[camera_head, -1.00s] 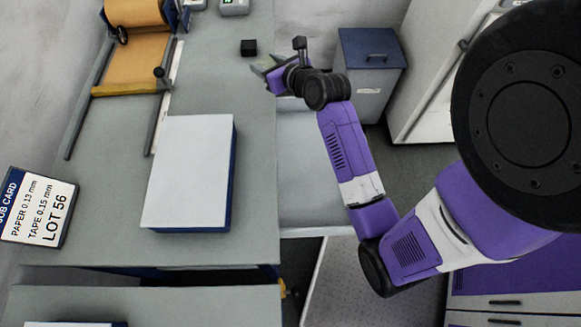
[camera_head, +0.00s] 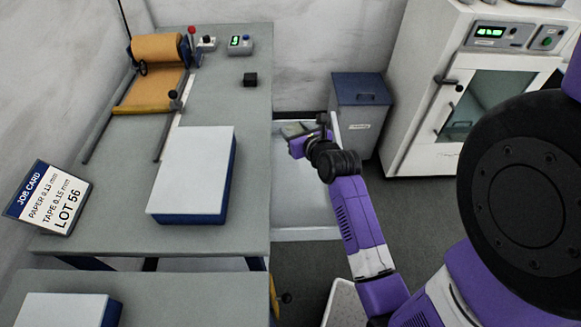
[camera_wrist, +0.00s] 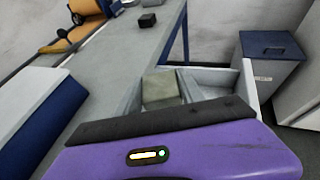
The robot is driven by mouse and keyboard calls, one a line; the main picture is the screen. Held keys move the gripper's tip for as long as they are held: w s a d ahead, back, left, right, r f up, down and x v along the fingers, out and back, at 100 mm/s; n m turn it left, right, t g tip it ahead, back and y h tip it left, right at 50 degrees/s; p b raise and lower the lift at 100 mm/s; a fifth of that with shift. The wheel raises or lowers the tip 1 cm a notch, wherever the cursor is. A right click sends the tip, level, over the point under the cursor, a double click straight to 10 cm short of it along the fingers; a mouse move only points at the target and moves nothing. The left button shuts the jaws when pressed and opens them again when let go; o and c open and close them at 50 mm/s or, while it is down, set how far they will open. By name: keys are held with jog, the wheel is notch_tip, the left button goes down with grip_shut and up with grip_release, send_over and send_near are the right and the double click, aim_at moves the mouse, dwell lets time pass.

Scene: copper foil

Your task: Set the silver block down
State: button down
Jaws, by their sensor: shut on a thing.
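The silver block (camera_wrist: 160,88) shows as a dull grey block between the fingers of my gripper (camera_wrist: 162,97) in the wrist view. My gripper is shut on it. In the head view my gripper (camera_head: 293,132) is just right of the grey table's (camera_head: 225,110) edge, seen over a low white tray or bin (camera_head: 300,190). The block is small and hard to separate from the fingers there. I cannot tell its height above the tray.
A small black cube (camera_head: 250,79) lies on the table. A white-topped blue block (camera_head: 192,175) and a paper-roll device (camera_head: 155,75) stand on it too. A blue-lidded bin (camera_head: 360,105) stands behind my gripper, and a white cabinet (camera_head: 425,130) is at the right.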

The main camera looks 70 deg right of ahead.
aim_at(294, 166)
notch_tip(294, 166, down, 15)
jog(key=b, duration=0.3)
jog(key=shift+d+r, duration=0.15)
jog(key=shift+r, duration=0.05)
jog(key=shift+f, duration=0.1)
jog(key=c, duration=0.7)
grip_release()
jog(key=shift+f, duration=0.15)
jog(key=shift+r, duration=0.2)
jog(key=v, duration=1.2)
jog(key=shift+f+p, duration=0.15)
jog(key=shift+p, duration=0.15)
